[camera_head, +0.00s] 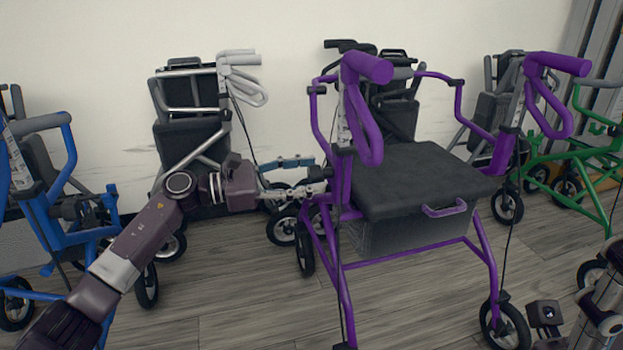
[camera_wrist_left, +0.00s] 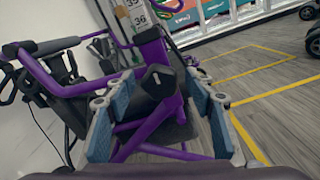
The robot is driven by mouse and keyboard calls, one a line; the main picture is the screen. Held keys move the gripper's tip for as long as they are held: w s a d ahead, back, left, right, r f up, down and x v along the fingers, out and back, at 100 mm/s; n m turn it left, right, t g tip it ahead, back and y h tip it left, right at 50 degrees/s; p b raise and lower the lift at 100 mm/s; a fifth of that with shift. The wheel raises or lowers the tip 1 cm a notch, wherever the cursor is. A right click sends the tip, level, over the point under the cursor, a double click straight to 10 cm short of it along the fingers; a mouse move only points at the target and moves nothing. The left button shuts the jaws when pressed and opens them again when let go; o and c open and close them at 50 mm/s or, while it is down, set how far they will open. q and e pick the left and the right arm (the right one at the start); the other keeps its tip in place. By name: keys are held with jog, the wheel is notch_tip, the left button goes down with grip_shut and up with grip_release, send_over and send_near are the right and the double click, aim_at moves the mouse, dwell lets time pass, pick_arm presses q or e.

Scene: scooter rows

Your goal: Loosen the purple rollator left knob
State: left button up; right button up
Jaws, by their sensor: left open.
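The purple rollator (camera_head: 430,208) stands upright on the floor, with a dark seat and purple handles. Its left post (camera_head: 344,185) is close to my left gripper (camera_head: 314,175). The gripper is open, its blue-padded fingers reaching from the left toward the post. In the left wrist view, a dark knob (camera_wrist_left: 158,79) on the purple frame lies between the two open fingers of the left gripper (camera_wrist_left: 156,90). I see no clear contact on it, and the fingers partly hide the frame behind. Only a part of my right arm shows at the lower right corner; its jaws are not seen.
A blue rollator (camera_head: 75,215) stands at the left and a grey one (camera_head: 195,135) behind my left arm. A dark rollator (camera_head: 400,105) is behind the purple one; a green one (camera_head: 585,155) stands at the right. Bare wooden floor (camera_head: 240,300) lies in front.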

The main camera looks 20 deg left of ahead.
pick_arm(q)
jog(key=shift+w+d, duration=0.25)
jog(key=shift+d, duration=0.15)
jog(key=shift+c, duration=0.5)
jog(key=c, duration=1.1)
jog(key=shift+o, duration=0.2)
